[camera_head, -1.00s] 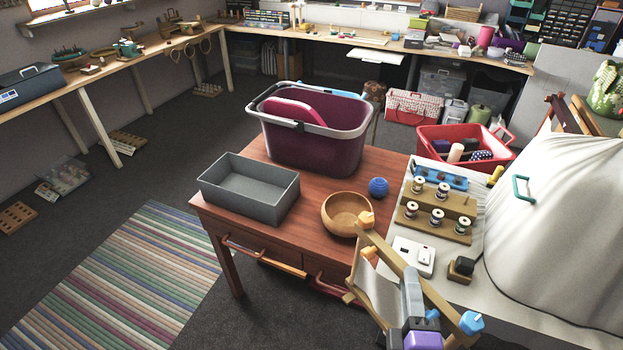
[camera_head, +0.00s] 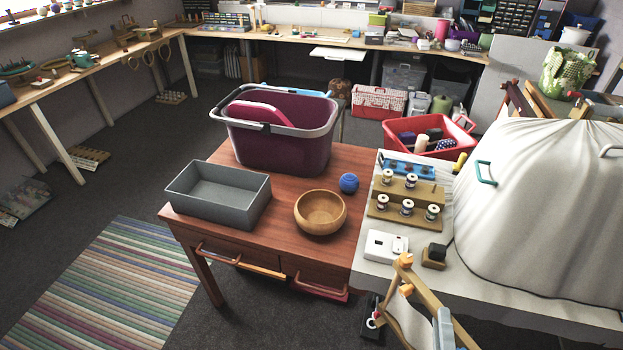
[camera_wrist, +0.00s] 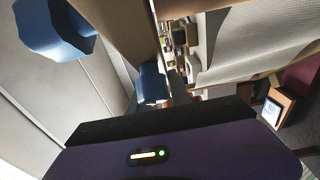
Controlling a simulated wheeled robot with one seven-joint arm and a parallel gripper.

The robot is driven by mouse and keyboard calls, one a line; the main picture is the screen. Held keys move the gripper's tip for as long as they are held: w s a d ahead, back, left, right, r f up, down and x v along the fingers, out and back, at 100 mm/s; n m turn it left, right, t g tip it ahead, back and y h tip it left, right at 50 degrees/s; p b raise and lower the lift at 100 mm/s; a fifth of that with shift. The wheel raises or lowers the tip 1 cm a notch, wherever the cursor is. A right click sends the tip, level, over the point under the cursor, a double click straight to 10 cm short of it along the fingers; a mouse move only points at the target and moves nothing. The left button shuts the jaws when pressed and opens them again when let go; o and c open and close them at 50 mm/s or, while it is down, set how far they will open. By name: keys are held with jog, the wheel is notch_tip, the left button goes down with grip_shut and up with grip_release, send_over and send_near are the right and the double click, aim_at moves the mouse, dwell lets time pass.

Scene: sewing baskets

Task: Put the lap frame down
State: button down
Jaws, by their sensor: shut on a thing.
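The lap frame (camera_head: 429,297) is a light wooden frame with orange knobs and pale cloth stretched in it. It is tilted in the air at the bottom of the head view, in front of the white-covered table (camera_head: 363,271). My gripper (camera_head: 443,326) is shut on one wooden bar, with grey fingers around it; the picture's lower edge cuts off the rest. In the wrist view the frame's wooden bar (camera_wrist: 118,32) and blue knobs fill the upper left, close to the gripper body.
The wooden table (camera_head: 285,240) holds a maroon basket (camera_head: 285,148), a grey tray (camera_head: 195,207), a wooden bowl (camera_head: 320,226) and a blue yarn ball (camera_head: 348,183). Spool racks (camera_head: 402,212), a white switch box (camera_head: 381,246) and a draped bulk (camera_head: 545,220) crowd the white-covered table. Floor shows at lower left.

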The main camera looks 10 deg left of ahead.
jog(key=shift+d, duration=0.25)
